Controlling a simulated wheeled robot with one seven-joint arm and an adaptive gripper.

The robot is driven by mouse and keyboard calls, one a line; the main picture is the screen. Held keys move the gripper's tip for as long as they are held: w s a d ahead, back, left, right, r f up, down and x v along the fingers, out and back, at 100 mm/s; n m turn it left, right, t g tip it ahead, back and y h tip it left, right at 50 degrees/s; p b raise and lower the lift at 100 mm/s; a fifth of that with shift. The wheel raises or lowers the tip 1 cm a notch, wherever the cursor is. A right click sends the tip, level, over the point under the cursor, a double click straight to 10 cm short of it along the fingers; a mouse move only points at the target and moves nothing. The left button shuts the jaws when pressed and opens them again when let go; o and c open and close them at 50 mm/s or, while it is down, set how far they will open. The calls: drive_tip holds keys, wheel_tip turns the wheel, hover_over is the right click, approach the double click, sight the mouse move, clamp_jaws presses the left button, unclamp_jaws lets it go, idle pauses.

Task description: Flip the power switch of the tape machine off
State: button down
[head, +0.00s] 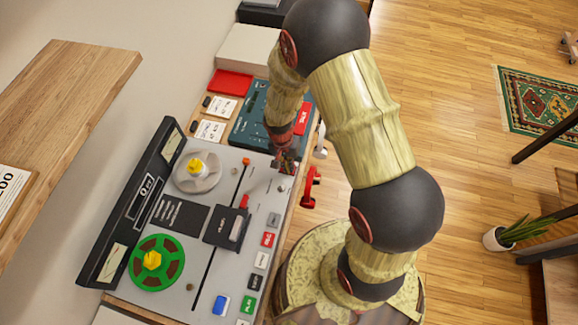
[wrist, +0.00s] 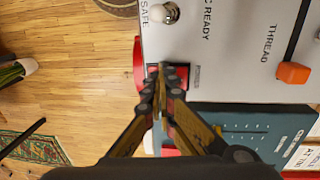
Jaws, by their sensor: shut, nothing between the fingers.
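The tape machine (head: 185,225) is a grey panel with a white reel (head: 197,172), a green reel (head: 157,262) and a row of buttons. My gripper (head: 286,166) is shut and empty at the machine's upper right corner. In the wrist view my gripper (wrist: 166,68) is over the red power switch (wrist: 181,71), beside the label "POWER". The fingertips cover much of the switch, so its position cannot be told. Whether they touch it is unclear. In the head view the switch is hidden behind the gripper.
A small silver toggle (wrist: 164,13) sits near the "SAFE" label. An orange-tipped lever (wrist: 293,72) is by "THREAD". A blue-green device (head: 262,115) adjoins the machine. A red item (head: 311,188) sticks out at the front edge. Open wooden floor (head: 470,170) lies to the right.

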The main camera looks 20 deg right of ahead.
sight(281, 168)
drive_tip(key=shift+a+f, duration=0.1)
drive_tip(key=shift+w+a, duration=0.45)
drive_tip(key=shift+a, duration=0.15)
drive_tip(key=shift+w+r, duration=0.1)
drive_tip(key=shift+r, duration=0.3)
wheel_tip(281, 168, up, 13)
drive_tip(key=a+p, duration=0.1)
drive_tip(key=p, duration=0.2)
drive_tip(key=shift+w+a+r, duration=0.15)
drive_tip(key=shift+w+r, duration=0.05)
drive_tip(key=shift+w, duration=0.2)
